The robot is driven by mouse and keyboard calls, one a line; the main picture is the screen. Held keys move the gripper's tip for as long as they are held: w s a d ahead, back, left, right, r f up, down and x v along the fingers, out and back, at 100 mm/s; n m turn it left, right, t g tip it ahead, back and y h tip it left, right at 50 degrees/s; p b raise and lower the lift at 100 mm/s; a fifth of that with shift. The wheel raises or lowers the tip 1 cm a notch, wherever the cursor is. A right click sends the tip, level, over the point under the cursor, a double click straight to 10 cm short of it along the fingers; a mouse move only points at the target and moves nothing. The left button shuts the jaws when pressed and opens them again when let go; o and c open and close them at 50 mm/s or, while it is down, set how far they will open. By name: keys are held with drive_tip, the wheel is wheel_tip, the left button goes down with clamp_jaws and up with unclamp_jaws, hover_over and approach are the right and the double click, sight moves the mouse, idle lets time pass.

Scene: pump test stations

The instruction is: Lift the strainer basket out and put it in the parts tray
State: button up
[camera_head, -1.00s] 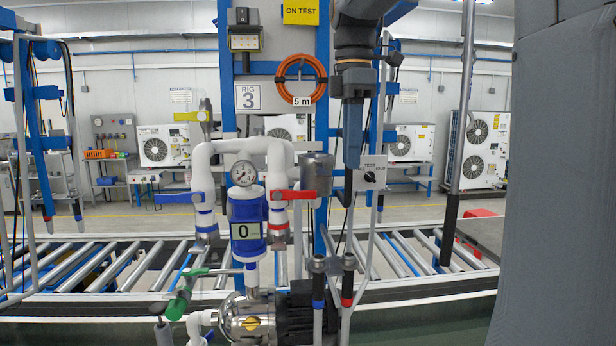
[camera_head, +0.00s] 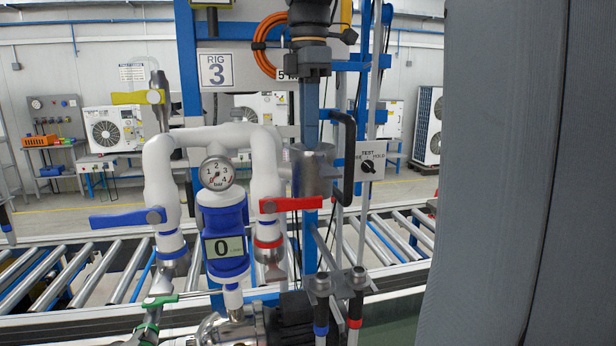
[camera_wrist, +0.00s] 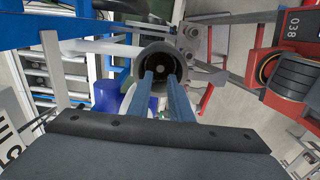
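The strainer housing is a grey metal pot (camera_head: 312,170) on the pipework at the right of the red-handled valve. In the wrist view its round open mouth (camera_wrist: 184,60) faces me and is dark inside. My gripper (camera_head: 308,145) points straight down over the pot. In the wrist view its two blue-grey fingers (camera_wrist: 161,76) reach to the mouth with a narrow gap between them. I see nothing clearly held. The strainer basket cannot be told apart in the dark interior, and the fingers cover part of it. I cannot identify the parts tray in either view.
A black bar handle (camera_head: 348,150) stands close to the pot's right side. The red valve lever (camera_head: 291,204), pressure gauge (camera_head: 217,173) and blue meter (camera_head: 222,246) are at its left. A test switch box (camera_head: 369,160) is at the right. A roller conveyor (camera_head: 75,275) runs behind.

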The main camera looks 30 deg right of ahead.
drive_tip(key=shift+s+d+f+p, duration=0.15)
drive_tip(key=shift+f+p, duration=0.6)
drive_tip(key=shift+f, duration=0.85)
drive_tip(key=shift+w+d+f+p, duration=0.15)
drive_tip(key=shift+f+p, duration=0.6)
drive_tip(key=shift+f, duration=0.85)
drive_tip(key=shift+s, duration=0.1)
drive_tip(key=c, duration=0.4)
